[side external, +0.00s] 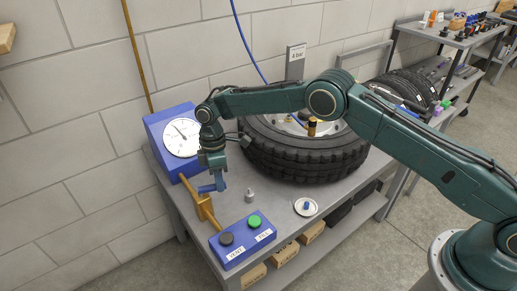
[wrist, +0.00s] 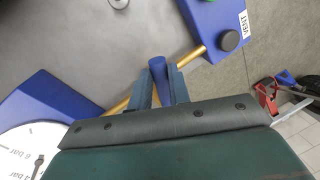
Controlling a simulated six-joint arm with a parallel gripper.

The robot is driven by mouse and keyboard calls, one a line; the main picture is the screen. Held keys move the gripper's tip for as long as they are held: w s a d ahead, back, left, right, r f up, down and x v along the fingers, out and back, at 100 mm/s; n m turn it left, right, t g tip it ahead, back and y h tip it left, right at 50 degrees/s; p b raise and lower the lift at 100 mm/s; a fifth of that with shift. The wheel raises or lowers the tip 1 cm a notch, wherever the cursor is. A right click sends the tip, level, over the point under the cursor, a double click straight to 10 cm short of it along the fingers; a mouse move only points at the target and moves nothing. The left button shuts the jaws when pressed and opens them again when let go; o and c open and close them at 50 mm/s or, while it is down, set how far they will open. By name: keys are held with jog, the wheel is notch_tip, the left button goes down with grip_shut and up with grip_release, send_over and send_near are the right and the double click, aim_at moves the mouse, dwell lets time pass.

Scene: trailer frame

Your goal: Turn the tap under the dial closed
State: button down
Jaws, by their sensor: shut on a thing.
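The dial (side external: 182,137) is a white round gauge on a blue box at the left end of the bench. It shows in part in the wrist view (wrist: 22,150). Below it a brass pipe with the tap body (side external: 205,208) runs toward the blue button box. The tap's blue lever (side external: 208,188) lies at an angle across the pipe. In the wrist view the lever (wrist: 157,66) sits between the two fingers of my gripper (wrist: 161,85), which is shut on it. The pipe (wrist: 190,56) shows on both sides of the fingers.
The blue box (side external: 242,242) has a black VENT button and a green button. A small grey metal piece (side external: 249,195) and a white dish (side external: 306,207) stand on the bench (side external: 275,212). A tyre (side external: 305,155) lies behind them. The wall is close behind the dial.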

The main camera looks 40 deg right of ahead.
jog(key=shift+w+n+h, duration=0.2)
jog(key=shift+w+n, duration=0.35)
jog(key=shift+n, duration=0.5)
jog(key=shift+w+n+h, duration=0.2)
jog(key=shift+w+n, duration=0.3)
jog(key=shift+n, duration=0.55)
jog(key=c, duration=1.3)
grip_release()
jog(key=shift+s+d, duration=0.1)
